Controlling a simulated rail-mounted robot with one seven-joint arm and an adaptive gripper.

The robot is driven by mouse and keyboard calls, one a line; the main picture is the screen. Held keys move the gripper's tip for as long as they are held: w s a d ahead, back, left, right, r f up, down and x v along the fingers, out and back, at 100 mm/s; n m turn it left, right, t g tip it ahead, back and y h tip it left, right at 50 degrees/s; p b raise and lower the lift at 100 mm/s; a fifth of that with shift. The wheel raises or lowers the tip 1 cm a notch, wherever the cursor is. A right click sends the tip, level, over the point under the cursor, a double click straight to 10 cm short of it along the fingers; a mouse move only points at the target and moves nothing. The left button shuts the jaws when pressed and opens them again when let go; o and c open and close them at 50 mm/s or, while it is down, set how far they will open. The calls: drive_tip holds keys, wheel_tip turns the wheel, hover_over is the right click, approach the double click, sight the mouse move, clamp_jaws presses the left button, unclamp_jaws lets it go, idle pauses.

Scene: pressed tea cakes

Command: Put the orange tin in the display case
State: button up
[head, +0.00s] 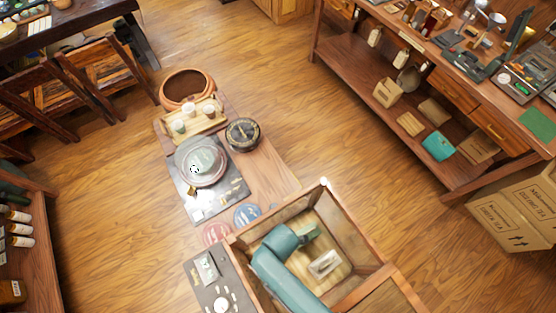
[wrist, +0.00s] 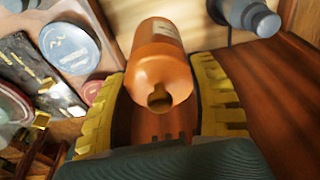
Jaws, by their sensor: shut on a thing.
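The orange tin (wrist: 160,62) shows in the wrist view between the two yellow fingers of my gripper (wrist: 160,105), which is shut on it. A dark opening shows at the tin's near end. The display case (head: 377,277) is a wood-framed box, seen from above at the bottom of the head view. My teal arm covers part of the case's inside in that view. The tin and my fingertips cannot be made out there. In the wrist view a brown wooden panel (wrist: 270,90) is right of my gripper. I cannot tell whether the tin touches anything below it.
A small pale object (head: 325,263) lies inside the case. Left of the case are a blue disc (head: 247,215), a red disc (head: 216,233) and a dark board (head: 220,287). A round metal lidded vessel (head: 200,162) and a dark round tin (head: 242,134) stand farther back.

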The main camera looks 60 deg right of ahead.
wheel_tip(320, 180, down, 8)
drive_tip(key=shift+f+b, duration=0.2)
drive_tip(key=shift+b, duration=0.25)
drive_tip(key=shift+s+f, duration=0.1)
drive_tip(key=o, duration=1.2)
drive_tip(key=r, duration=0.4)
drive_tip(key=d+r+p, duration=0.1)
drive_tip(key=r, duration=0.7)
drive_tip(key=shift+s+d, duration=0.3)
drive_tip(key=shift+s, duration=0.05)
